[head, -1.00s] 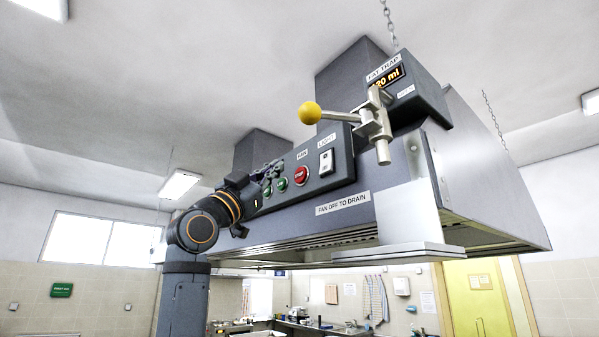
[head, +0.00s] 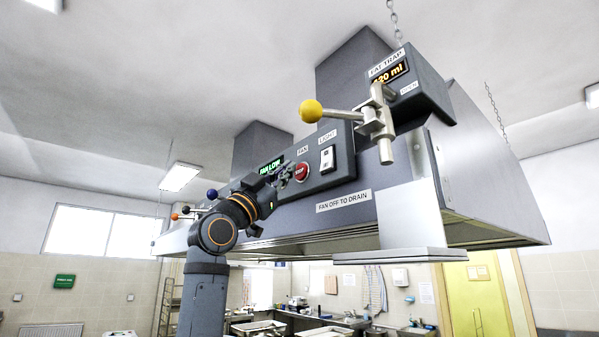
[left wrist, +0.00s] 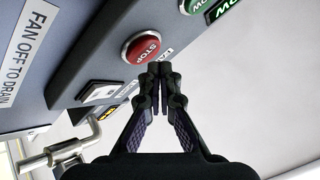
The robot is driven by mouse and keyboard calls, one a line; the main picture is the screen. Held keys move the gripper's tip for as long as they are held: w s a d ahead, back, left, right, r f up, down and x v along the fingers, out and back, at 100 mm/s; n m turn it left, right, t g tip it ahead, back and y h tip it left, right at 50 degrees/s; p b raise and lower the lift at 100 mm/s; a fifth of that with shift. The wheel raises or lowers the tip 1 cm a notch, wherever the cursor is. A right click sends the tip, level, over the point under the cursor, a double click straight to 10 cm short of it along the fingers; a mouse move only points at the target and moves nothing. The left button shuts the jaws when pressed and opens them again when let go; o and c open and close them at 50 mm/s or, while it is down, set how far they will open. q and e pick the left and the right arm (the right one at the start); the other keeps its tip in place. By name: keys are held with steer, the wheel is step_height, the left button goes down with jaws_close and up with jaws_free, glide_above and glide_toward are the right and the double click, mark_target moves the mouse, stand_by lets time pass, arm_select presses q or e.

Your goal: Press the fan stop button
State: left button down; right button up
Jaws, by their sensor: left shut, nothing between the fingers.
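The red fan stop button (head: 302,173) sits on the hood's control panel, left of the light switch. It also shows in the left wrist view (left wrist: 142,47), where its STOP lettering is readable. My left gripper (head: 284,170) is shut and empty, with its tips just left of the stop button in the head view. In the left wrist view the shut fingertips (left wrist: 158,70) appear just below and right of the button. Whether they touch it I cannot tell. My right gripper is not in view.
A valve lever with a yellow knob (head: 311,111) juts out right of the panel. The fat trap display (head: 390,74) reads 120 ml. The white light switch (head: 327,158) is beside the stop button.

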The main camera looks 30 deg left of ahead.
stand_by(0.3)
arm_select(q)
steer(key=shift+w, duration=0.1)
stand_by(0.4)
steer(key=shift+w+d+p, duration=0.15)
steer(key=shift+w+p, duration=0.15)
steer(key=shift+p, duration=0.05)
steer(key=shift+w+d+p, duration=0.2)
steer(key=shift+w+p, duration=0.2)
stand_by(0.7)
steer(key=shift+s, duration=0.1)
steer(key=shift+s+a+b, duration=0.3)
steer(key=shift+s+a, duration=0.05)
steer(key=shift+s, duration=0.25)
